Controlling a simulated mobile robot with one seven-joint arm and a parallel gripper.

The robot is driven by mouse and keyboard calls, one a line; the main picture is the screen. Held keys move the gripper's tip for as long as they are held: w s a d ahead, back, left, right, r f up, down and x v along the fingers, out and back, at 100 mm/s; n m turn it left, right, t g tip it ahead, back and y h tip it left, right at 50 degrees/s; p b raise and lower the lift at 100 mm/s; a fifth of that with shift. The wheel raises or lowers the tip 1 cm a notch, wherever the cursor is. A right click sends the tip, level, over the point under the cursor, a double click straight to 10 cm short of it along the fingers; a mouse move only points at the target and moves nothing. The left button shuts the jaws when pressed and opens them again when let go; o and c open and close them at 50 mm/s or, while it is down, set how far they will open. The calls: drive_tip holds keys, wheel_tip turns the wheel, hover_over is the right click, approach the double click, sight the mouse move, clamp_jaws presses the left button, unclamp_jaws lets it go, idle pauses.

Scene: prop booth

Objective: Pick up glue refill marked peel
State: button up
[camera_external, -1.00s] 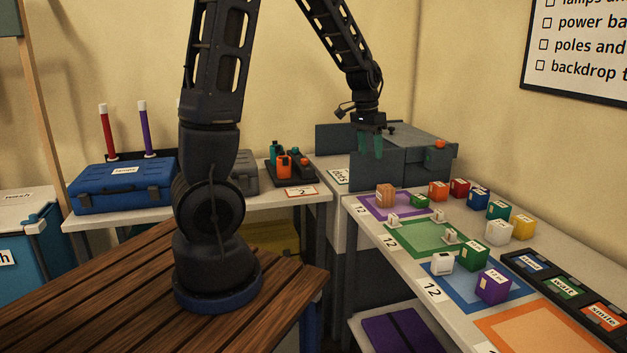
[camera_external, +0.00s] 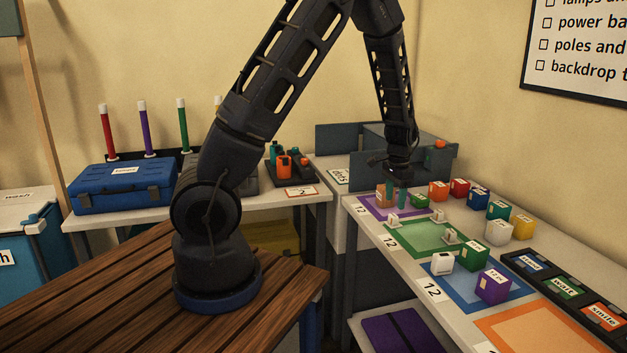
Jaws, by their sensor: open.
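A green block (camera_external: 419,201) stands just right of the fingers. The labels on the small blocks are too small to read, so I cannot tell which one is the glue refill marked peel.
Several coloured blocks stand along the table's back, among them an orange one (camera_external: 438,190) and a yellow one (camera_external: 522,227). A green mat (camera_external: 425,242) and a blue mat (camera_external: 455,290) lie nearer. A grey box (camera_external: 385,150) stands behind my gripper.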

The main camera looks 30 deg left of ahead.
sight(394, 215)
drive_tip(key=shift+s+d+f, duration=0.1)
drive_tip(key=shift+s+f, duration=0.05)
drive_tip(key=shift+f, duration=1.55)
drive_tip(key=shift+s+d+f, duration=0.1)
drive_tip(key=shift+s+f, duration=0.05)
drive_tip(key=shift+f, duration=1.5)
drive_tip(key=shift+c, duration=0.4)
drive_tip(key=c, duration=0.7)
drive_tip(key=shift+c, duration=0.2)
